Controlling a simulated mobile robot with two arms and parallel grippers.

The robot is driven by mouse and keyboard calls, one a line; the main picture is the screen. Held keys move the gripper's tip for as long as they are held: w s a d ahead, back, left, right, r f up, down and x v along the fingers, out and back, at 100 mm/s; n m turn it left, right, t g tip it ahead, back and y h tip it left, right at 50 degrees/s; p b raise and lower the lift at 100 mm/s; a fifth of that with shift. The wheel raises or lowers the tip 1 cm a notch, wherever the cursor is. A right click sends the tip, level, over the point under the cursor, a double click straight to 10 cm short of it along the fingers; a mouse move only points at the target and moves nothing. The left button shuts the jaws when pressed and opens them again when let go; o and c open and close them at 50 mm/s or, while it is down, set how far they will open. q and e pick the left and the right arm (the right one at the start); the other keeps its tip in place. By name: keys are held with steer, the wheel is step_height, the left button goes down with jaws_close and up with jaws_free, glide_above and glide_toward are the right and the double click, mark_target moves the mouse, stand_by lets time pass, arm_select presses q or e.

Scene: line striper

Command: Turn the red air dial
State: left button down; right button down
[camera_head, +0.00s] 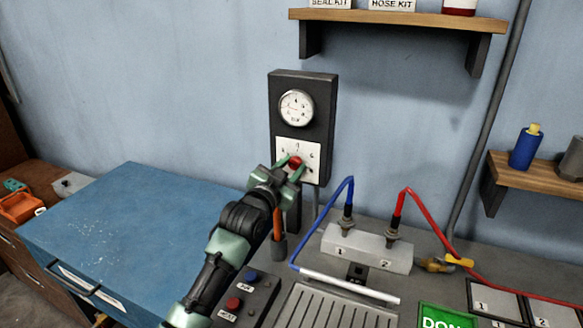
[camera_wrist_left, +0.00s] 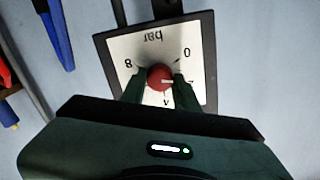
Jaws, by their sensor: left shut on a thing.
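The red air dial (camera_head: 296,162) sits on a white scale plate (camera_head: 312,150) on the lower part of a dark panel fixed to the blue wall. My left gripper (camera_head: 291,166) reaches up to it and is shut on the dial, with one finger on each side. In the left wrist view the red dial (camera_wrist_left: 159,77) is between the two dark green fingertips, and the scale marked "bar" appears upside down. A pale pointer mark on the dial is toward the right in that view. My right gripper is not in view.
A round gauge (camera_head: 296,107) is above the dial. Below stand a grey block (camera_head: 367,249) with blue and red hoses, a button box (camera_head: 240,295), and a green "DONE" sign (camera_head: 447,317). A blue cabinet top (camera_head: 130,230) at left is mostly clear.

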arm_select(q)
steer(key=m, duration=0.2)
steer(key=shift+m, duration=0.4)
steer(key=m+p, duration=0.1)
steer(key=m, duration=0.2)
steer(key=shift+m, duration=0.3)
steer(key=m+p, duration=0.1)
steer(key=m, duration=0.2)
steer(key=m+p, duration=0.1)
steer(key=m, duration=0.3)
steer(key=shift+y, duration=0.3)
steer(key=m+p, duration=0.1)
steer(key=m, duration=0.2)
steer(key=shift+f, duration=0.1)
steer(key=m+p, duration=0.1)
steer(key=m, duration=0.3)
steer(key=m+p, duration=0.1)
steer(key=m, duration=0.3)
steer(key=shift+f, duration=0.1)
steer(key=shift+f+m+p, duration=0.1)
steer(key=shift+m+p, duration=0.5)
steer(key=shift+m, duration=0.5)
steer(key=shift+s, duration=0.1)
